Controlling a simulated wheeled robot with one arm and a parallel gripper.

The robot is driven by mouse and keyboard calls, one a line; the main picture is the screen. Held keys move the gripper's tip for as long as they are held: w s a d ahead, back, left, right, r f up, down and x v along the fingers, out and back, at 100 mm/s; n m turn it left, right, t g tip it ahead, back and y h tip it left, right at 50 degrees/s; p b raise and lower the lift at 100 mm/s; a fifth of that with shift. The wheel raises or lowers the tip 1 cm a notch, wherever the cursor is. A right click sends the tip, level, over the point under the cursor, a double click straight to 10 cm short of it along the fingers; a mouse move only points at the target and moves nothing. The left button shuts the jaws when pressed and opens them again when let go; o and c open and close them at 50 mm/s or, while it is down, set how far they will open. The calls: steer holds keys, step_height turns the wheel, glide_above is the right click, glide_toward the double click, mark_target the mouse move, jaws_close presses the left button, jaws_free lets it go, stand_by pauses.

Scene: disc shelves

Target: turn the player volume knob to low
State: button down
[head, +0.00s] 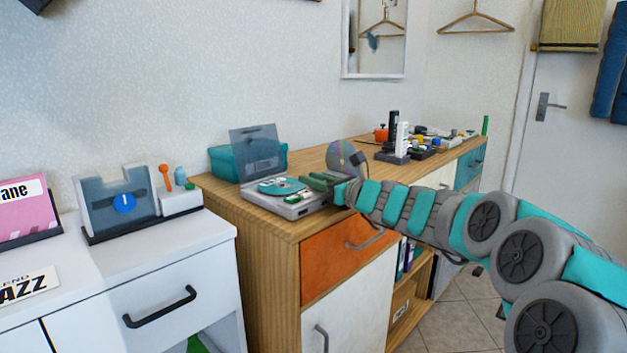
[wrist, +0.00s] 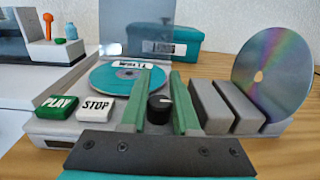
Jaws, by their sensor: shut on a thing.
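The player (head: 289,207) is a light grey disc player with its clear lid raised, on the wooden cabinet. A teal disc (wrist: 127,78) lies in it. Its black volume knob (wrist: 159,109) stands at the player's front in the wrist view, right of the green PLAY button (wrist: 57,105) and white STOP button (wrist: 96,106). A small pale mark shows on the knob; its exact setting is hard to read. My gripper (wrist: 160,88) has its green fingers on either side of the knob, shut on it. In the head view my gripper (head: 323,183) hides the knob.
Grey slotted blocks (wrist: 226,106) with an upright shiny disc (wrist: 272,75) stand close right of my fingers. A teal box (wrist: 173,47) sits behind the player. A white cabinet (head: 165,262) is at left. More devices (head: 425,140) crowd the wooden cabinet's far end.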

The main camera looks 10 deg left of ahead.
steer(key=shift+n+g+y, duration=0.3)
steer(key=shift+g, duration=0.1)
steer(key=shift+s+n+g+y, duration=0.1)
steer(key=shift+n+g+y, duration=0.45)
steer(key=shift+g, duration=0.25)
steer(key=n+g, duration=0.1)
steer(key=n+g+y, duration=0.1)
steer(key=n+g, duration=0.1)
steer(key=g, duration=0.1)
steer(key=shift+s+a+f+y, duration=0.1)
steer(key=shift+s+a+y, duration=0.15)
steer(key=shift+s+y, duration=0.1)
steer(key=shift+s+a+n+g+y, duration=0.1)
steer(key=shift+s+n+g+y, duration=0.1)
steer(key=shift+n+g, duration=0.65)
steer(key=shift+s+n+g+y, duration=0.15)
steer(key=shift+n+g, duration=0.25)
steer(key=shift+g, duration=0.75)
steer(key=shift+s+g, duration=0.1)
steer(key=shift+g, duration=0.2)
steer(key=shift+s+r+n, duration=0.1)
steer(key=shift+r+n, duration=0.1)
steer(key=shift+n, duration=0.2)
steer(key=c, duration=0.7)
jaws_free()
steer(key=shift+o, duration=0.2)
